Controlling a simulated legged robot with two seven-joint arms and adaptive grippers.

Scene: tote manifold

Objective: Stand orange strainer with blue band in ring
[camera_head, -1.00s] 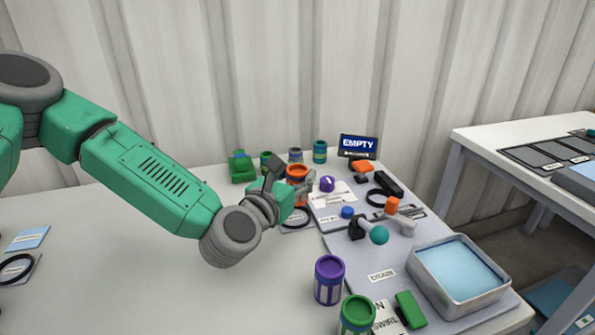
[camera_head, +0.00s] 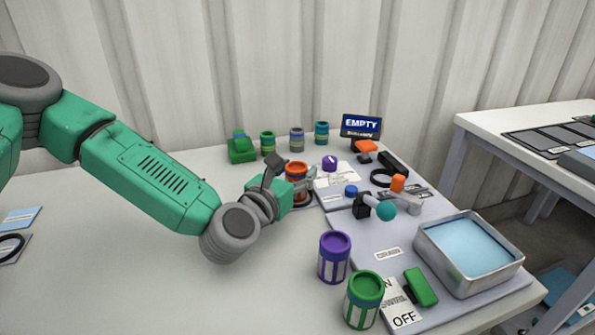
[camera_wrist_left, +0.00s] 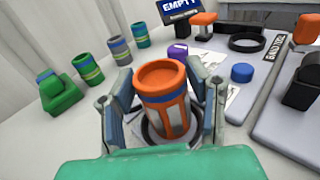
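The orange strainer with a blue band (camera_head: 296,169) stands upright near the table's far edge. In the left wrist view the strainer (camera_wrist_left: 164,92) shows pale side panels. A black ring (camera_wrist_left: 150,134) shows around its lower part; its bottom edge is hidden, so I cannot tell whether it rests fully down. My left gripper (camera_head: 290,185) has a finger on each side of the strainer. In the left wrist view the fingers (camera_wrist_left: 166,108) look spread, with narrow gaps beside the strainer. My right gripper is not in view.
Green, grey and teal cans (camera_head: 297,140) stand behind, beside a green block (camera_head: 241,148). A purple can (camera_head: 334,257) and a green can (camera_head: 363,299) stand in front. A metal tray of blue liquid (camera_head: 425,254) is at right. The table's left part is mostly clear.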

